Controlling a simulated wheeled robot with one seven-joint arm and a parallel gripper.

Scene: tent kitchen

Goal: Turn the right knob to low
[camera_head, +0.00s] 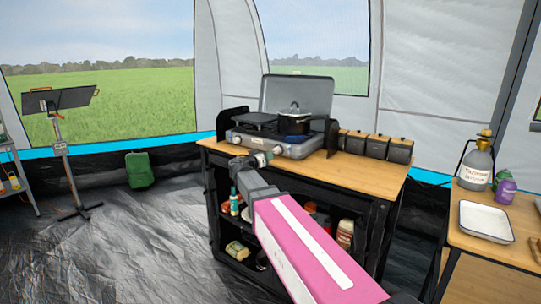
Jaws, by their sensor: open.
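The camping stove (285,136) stands on the wooden table top, its grey lid raised behind it. A dark pot (293,122) with a lid sits on its right side. The right knob (278,150) is a small shape on the stove's front panel, and its setting is too small to read. My gripper (240,164) is at the end of my arm, in front of the stove and below its front panel in the picture. It is open and appears empty. Whether it touches the stove or a knob cannot be told, and my wrist hides part of the table edge.
Several dark canisters (378,146) stand right of the stove. Bottles and jars fill the shelves below the table top (350,178). A side table at right holds a white tray (486,221) and a large bottle (475,167). The floor at left is mostly clear.

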